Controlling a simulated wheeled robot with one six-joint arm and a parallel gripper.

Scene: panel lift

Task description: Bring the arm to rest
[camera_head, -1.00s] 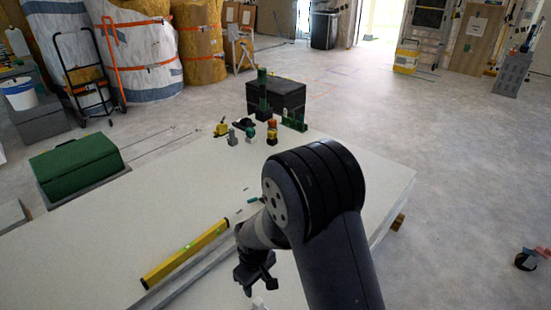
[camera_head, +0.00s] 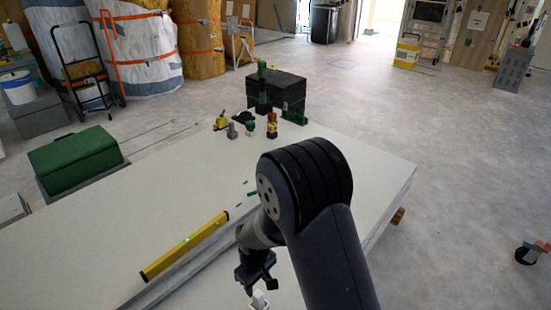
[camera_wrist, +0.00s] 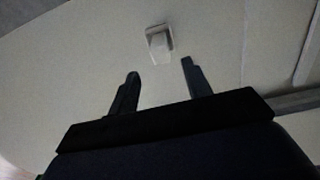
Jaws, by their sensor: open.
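My arm rises from the bottom of the head view, its large dark joint in front of the white panel (camera_head: 330,150). My gripper (camera_head: 257,290) hangs low over the panel near the bottom of the head view. In the wrist view my gripper (camera_wrist: 160,72) is open, its two dark fingers apart with nothing between them. A small white block (camera_wrist: 159,43) lies on the panel just beyond the fingertips. The same block shows in the head view (camera_head: 260,301), just below the gripper. I cannot tell the gripper's height above the panel.
A yellow level (camera_head: 185,245) lies on the panel left of my arm. Several small tools and bottles (camera_head: 245,125) stand at its far end, before a black box (camera_head: 283,90). A green case (camera_head: 75,160) is at left. The floor (camera_head: 455,180) at right is mostly clear.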

